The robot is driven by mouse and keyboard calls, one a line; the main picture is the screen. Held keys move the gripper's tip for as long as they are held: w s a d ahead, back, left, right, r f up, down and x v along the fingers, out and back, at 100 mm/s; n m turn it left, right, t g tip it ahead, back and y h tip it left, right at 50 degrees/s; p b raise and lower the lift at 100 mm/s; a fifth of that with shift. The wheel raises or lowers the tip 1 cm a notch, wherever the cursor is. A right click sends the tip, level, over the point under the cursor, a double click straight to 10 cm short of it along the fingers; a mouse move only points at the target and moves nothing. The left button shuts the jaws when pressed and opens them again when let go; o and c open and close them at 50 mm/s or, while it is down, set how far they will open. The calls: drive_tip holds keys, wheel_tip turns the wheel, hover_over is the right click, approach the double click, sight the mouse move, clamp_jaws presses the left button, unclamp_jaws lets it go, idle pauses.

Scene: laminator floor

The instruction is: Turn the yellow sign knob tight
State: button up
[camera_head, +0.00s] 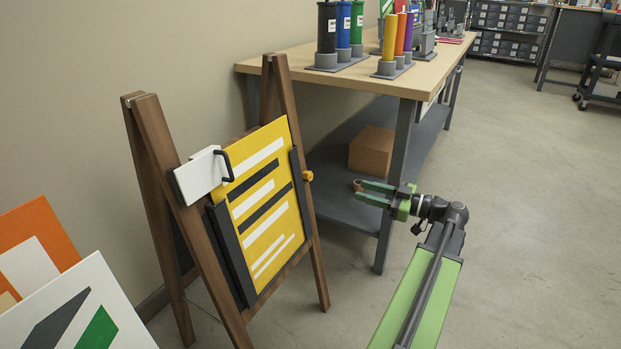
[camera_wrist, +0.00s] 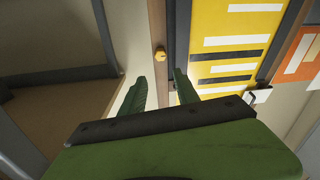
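The yellow sign (camera_head: 265,205) with white and dark bars sits in a wooden A-frame stand; it also shows in the wrist view (camera_wrist: 232,22). The small yellow knob (camera_head: 307,176) is on the stand's right leg, at the sign's right edge. In the wrist view the knob (camera_wrist: 160,54) lies beyond my fingertips, between them and a little above. My gripper (camera_head: 357,191) is open and empty, to the right of the knob and apart from it. Its green fingers (camera_wrist: 158,80) stand apart in the wrist view. How tight the knob is cannot be seen.
A workbench (camera_head: 420,75) with colored rolls stands behind, with a cardboard box (camera_head: 372,150) on its lower shelf. A white clamp with a black handle (camera_head: 200,174) is at the sign's left. Boards (camera_head: 75,310) lean at lower left.

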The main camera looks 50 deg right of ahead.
sight(311, 177)
drive_tip(key=x, duration=1.6)
drive_tip(key=shift+w+a, duration=0.15)
drive_tip(key=shift+w, duration=0.1)
clamp_jaws()
